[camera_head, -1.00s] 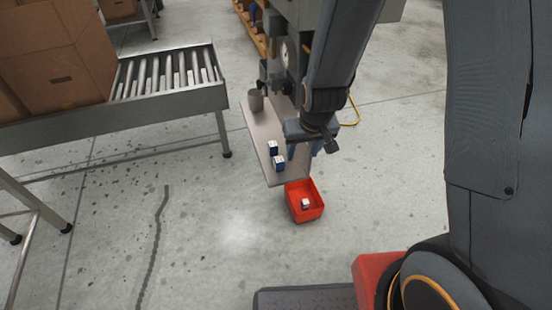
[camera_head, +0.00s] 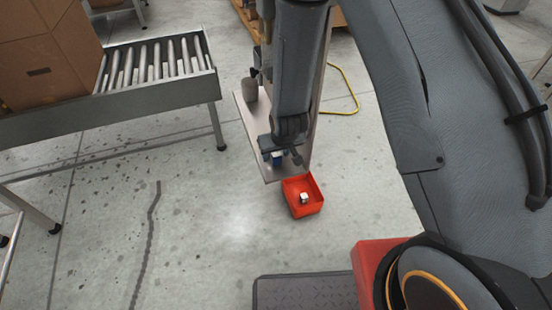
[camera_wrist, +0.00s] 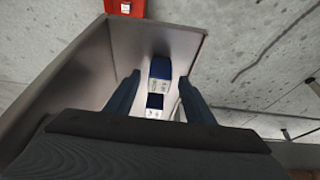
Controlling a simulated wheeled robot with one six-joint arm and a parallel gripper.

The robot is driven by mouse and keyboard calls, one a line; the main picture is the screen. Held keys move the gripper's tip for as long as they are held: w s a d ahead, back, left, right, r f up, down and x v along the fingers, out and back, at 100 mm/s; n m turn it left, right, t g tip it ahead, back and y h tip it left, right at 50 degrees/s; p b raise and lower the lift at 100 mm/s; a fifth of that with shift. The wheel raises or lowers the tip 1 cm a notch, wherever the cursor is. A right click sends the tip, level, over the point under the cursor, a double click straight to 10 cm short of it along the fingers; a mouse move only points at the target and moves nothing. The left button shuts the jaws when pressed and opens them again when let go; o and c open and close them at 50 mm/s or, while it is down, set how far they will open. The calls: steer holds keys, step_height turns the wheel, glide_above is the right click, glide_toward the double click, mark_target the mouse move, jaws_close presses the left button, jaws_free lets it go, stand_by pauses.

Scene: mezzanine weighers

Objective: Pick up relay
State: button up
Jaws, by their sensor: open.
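Two small blue-and-white relays stand on a narrow grey-beige platform (camera_head: 246,118). In the wrist view, one relay (camera_wrist: 160,69) is nearer the platform's end and the other relay (camera_wrist: 155,102) is closer to my gripper's palm. My gripper (camera_wrist: 160,77) is open, with one dark blue finger on each side of the relays and gaps between. In the head view, my gripper (camera_head: 276,155) is over the front part of the platform and mostly hides the relays; a bit of blue and white shows beneath it.
A red bin (camera_head: 314,208) with a small white-and-dark block (camera_head: 304,198) sits by the platform's front end. A grey cup (camera_head: 250,89) stands at the platform's far end. A roller conveyor (camera_head: 165,110) with a cardboard box (camera_head: 50,65) is at left. Open floor lies between.

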steer(key=shift+w+f, duration=0.2)
steer(key=shift+f, duration=0.35)
steer(key=c, duration=1.1)
steer(key=shift+r, duration=0.15)
